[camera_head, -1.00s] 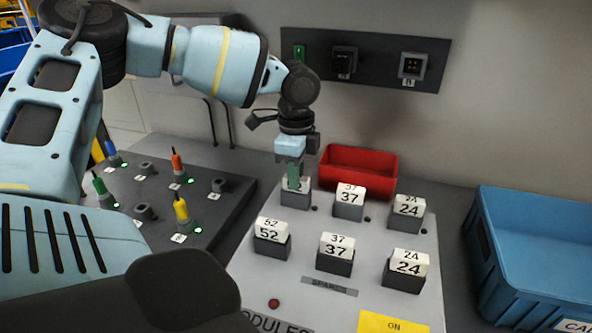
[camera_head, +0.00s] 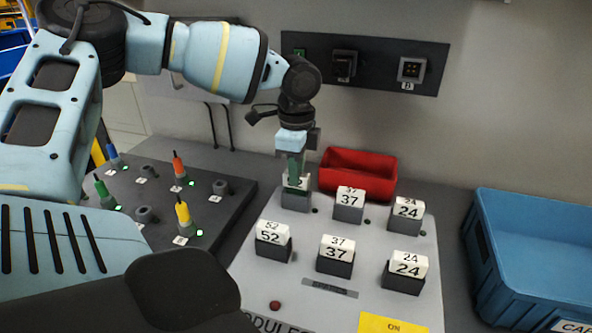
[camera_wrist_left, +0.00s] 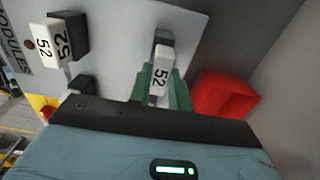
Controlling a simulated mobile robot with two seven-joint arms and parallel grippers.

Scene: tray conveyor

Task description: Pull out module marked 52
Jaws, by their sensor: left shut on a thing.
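My left gripper (camera_head: 295,178) points down with its green fingers shut on the back-left module (camera_head: 296,201) of the light grey panel (camera_head: 265,290). In the left wrist view the white cap of this module (camera_wrist_left: 161,76) reads 52, between the green fingers (camera_wrist_left: 163,92). Its grey base appears to stand on the panel. A second module marked 52 (camera_head: 273,240) stands in the front row at left, apart from the gripper; it also shows in the left wrist view (camera_wrist_left: 52,42). My right gripper is not in view.
Modules marked 37 (camera_head: 349,205) and 24 (camera_head: 406,215) stand to the right in the back row, others in front. A red bin (camera_head: 358,175) is close behind the panel. A blue crate (camera_head: 530,240) stands at right, a dark board with coloured plugs (camera_head: 222,212) at left.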

